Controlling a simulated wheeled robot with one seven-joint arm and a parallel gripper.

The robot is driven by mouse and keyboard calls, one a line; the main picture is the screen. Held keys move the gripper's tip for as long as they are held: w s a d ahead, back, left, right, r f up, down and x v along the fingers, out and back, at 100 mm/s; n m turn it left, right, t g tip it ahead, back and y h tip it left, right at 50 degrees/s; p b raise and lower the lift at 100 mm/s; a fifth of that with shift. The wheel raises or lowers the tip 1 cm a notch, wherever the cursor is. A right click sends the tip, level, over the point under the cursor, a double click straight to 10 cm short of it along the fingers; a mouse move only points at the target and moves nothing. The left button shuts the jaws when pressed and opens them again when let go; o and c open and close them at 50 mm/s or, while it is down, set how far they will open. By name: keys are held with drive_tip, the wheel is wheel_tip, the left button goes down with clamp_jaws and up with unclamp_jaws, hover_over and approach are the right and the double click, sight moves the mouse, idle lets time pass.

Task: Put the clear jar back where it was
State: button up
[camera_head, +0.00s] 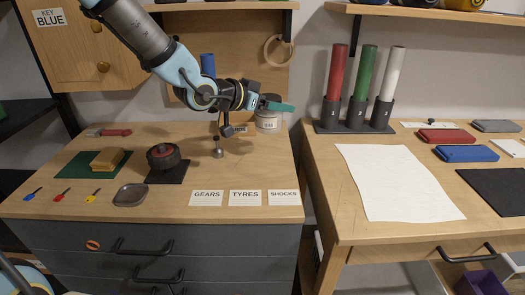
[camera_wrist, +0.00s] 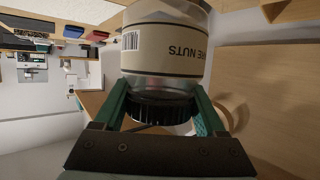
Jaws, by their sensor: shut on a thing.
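The clear jar (camera_head: 268,124) has a cream label and a black lid, and it is at the back right of the left bench in the head view. In the wrist view the jar (camera_wrist: 163,50) fills the upper middle, its label partly reading "RE NUTS". My gripper (camera_head: 279,106) has green fingers at the top of the jar. In the wrist view my gripper (camera_wrist: 165,108) is shut on the jar around its dark ribbed lid (camera_wrist: 160,108). I cannot tell whether the jar's base touches the bench.
A wheel (camera_head: 163,156) on a black pad, a tan block (camera_head: 107,159) and a grey dish (camera_head: 130,195) stand to the left. Red, green and white tubes (camera_head: 366,80) stand right. The bench's (camera_head: 262,165) right middle is clear.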

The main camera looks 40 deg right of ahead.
sight(275, 121)
wheel_tip(275, 121, down, 5)
drive_tip(key=shift+w+f, duration=0.1)
drive_tip(key=shift+w, duration=0.05)
drive_tip(key=shift+f+p, duration=0.5)
drive_tip(key=shift+f, duration=1.75)
drive_tip(key=o, duration=1.4)
drive_tip(key=shift+a, duration=0.1)
drive_tip(key=b+v, duration=0.1)
drive_tip(key=v, duration=1.1)
